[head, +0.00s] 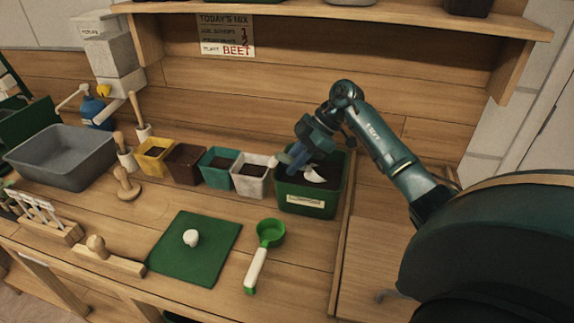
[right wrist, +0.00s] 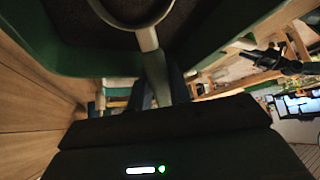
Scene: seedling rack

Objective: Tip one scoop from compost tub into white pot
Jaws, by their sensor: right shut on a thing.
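The compost tub (head: 300,203) is green with a pale label and stands at the right end of the pot row. My right gripper (head: 292,164) is over its left part, shut on the handle of a pale scoop (head: 314,175). The scoop's head is down at the dark compost in the tub. In the right wrist view the scoop's handle (right wrist: 153,66) runs into the jaws; whether its bowl is loaded cannot be told. The white pot (head: 249,187), with dark soil inside, stands just left of the tub. My left gripper is not in view.
Teal (head: 217,180), brown (head: 185,175) and yellow (head: 153,165) pots continue the row leftward. In front lie a green scoop (head: 270,234) with a white handle and a green mat (head: 190,262) bearing a small white lump. A grey basin (head: 62,172) stands at left.

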